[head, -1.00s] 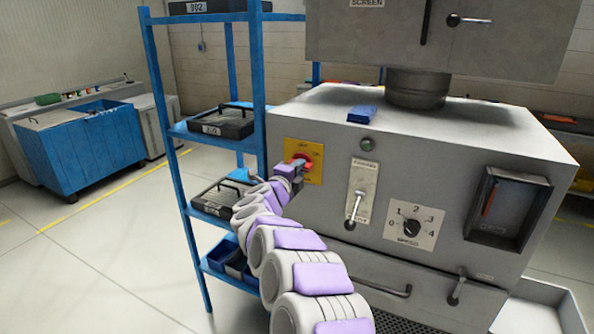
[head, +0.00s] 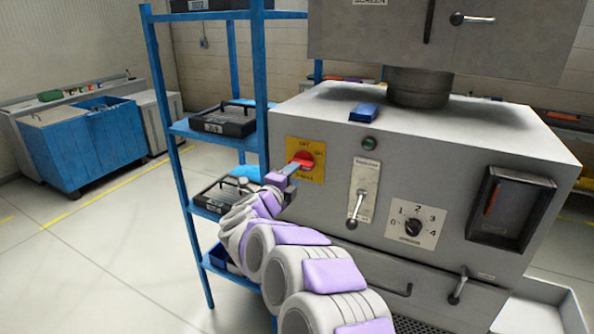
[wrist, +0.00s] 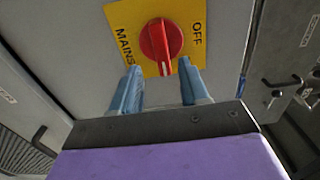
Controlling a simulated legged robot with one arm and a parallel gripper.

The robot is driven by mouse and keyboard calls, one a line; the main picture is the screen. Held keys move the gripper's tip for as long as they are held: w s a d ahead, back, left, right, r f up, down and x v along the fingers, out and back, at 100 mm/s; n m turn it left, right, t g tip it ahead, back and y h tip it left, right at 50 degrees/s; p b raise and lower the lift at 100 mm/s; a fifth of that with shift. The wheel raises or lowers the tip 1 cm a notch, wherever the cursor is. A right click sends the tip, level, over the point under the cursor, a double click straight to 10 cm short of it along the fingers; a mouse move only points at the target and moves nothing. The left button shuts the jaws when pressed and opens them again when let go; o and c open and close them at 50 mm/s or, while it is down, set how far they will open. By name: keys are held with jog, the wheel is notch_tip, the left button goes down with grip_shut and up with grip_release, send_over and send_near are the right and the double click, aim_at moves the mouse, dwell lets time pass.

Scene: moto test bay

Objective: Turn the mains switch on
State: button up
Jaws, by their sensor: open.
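The mains switch is a red rotary knob (head: 304,160) on a yellow plate (head: 318,173) on the grey machine's front. In the wrist view the knob (wrist: 160,40) shows whole, with MAINS at the left and OFF at the right. Its white pointer mark faces the picture's bottom, a quarter turn from OFF. This matches the ON side in the head view. My gripper (wrist: 159,77) is open and empty, its two blue fingers apart and clear of the knob. In the head view my gripper (head: 288,172) is just left of and below the knob.
A lever (head: 357,205), a numbered dial (head: 412,227) and a green button (head: 369,143) are right of the switch. A blue shelf rack (head: 170,110) with dark cases stands close on the left. A blue block (head: 364,112) lies on the machine top. Open floor lies left.

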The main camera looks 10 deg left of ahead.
jog(key=p+v, duration=0.2)
jog(key=v, duration=1)
jog(key=shift+w, duration=0.1)
notch_tip(320, 180, up, 5)
jog(key=a+n+y, duration=0.3)
jog(key=n+y, duration=0.4)
jog(key=y, duration=0.1)
jog(key=s+d+n+g+y, duration=0.1)
jog(key=s+n+g+y, duration=0.4)
jog(key=s+n, duration=0.25)
jog(key=s+d+f+n+g+h, duration=0.2)
jog(key=s+d+f+g, duration=0.2)
jog(key=s+d, duration=0.6)
jog(key=s+d+f+n+g+h, duration=0.2)
jog(key=s+d+f+g, duration=0.3)
jog(key=s+d, duration=0.5)
jog(key=s+d+f+n+g+h, duration=0.2)
jog(key=s+d, duration=0.8)
jog(key=s, duration=0.8)
notch_tip(320, 180, down, 3)
jog(key=n+g, duration=0.1)
jog(key=g, duration=0.1)
jog(key=shift+s+r+n+g+h, duration=0.2)
jog(key=shift+n+g+h, duration=0.15)
jog(key=shift+g+h, duration=0.05)
